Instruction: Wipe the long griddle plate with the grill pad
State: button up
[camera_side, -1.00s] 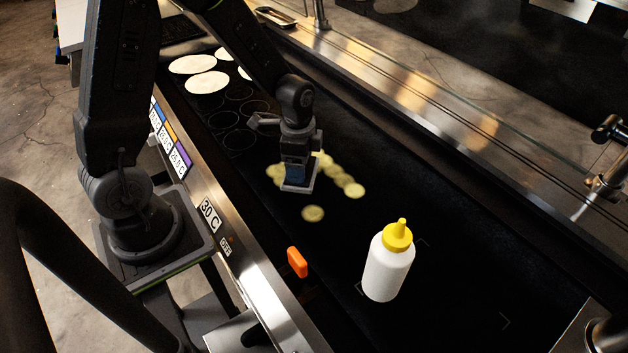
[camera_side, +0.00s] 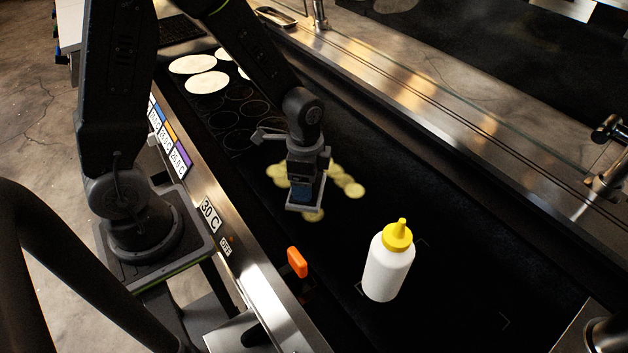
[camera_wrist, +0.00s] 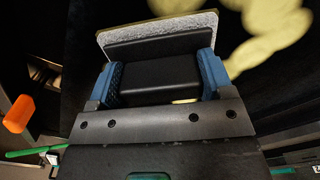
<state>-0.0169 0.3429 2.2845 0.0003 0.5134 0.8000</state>
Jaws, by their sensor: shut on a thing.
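My gripper (camera_side: 303,190) is shut on the grill pad (camera_side: 303,208), which sits low at the griddle surface. In the wrist view the pad (camera_wrist: 158,38) shows a pale scrubbing layer and a black handle between the blue fingers of my gripper (camera_wrist: 160,80). The long black griddle plate (camera_side: 430,210) runs diagonally across the side view. Yellowish patches (camera_side: 350,186) lie on it around the pad, partly hidden by my gripper; they also show in the wrist view (camera_wrist: 262,40). I cannot tell whether the pad touches the plate.
A white bottle with a yellow cap (camera_side: 388,265) stands on the plate to the right of my gripper. An orange block (camera_side: 297,262) is at the near edge. Pale tortillas (camera_side: 206,82) lie at the far left end. The plate's middle right is clear.

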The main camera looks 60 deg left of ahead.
aim_at(313, 202)
jog(key=shift+s+d+f, duration=0.1)
jog(key=shift+s+d, duration=0.1)
jog(key=shift+d, duration=0.5)
jog(key=shift+s+d, duration=0.2)
jog(key=shift+d, duration=0.55)
jog(key=shift+s+d+f, duration=0.1)
jog(key=shift+s+d, duration=0.1)
jog(key=shift+d, duration=0.5)
jog(key=shift+a, duration=0.15)
jog(key=shift+w, duration=0.1)
jog(key=shift+w+a, duration=0.4)
jog(key=shift+w, duration=0.25)
jog(key=shift+a, duration=0.1)
jog(key=shift+s+d+r, duration=0.2)
jog(key=shift+s+d, duration=0.6)
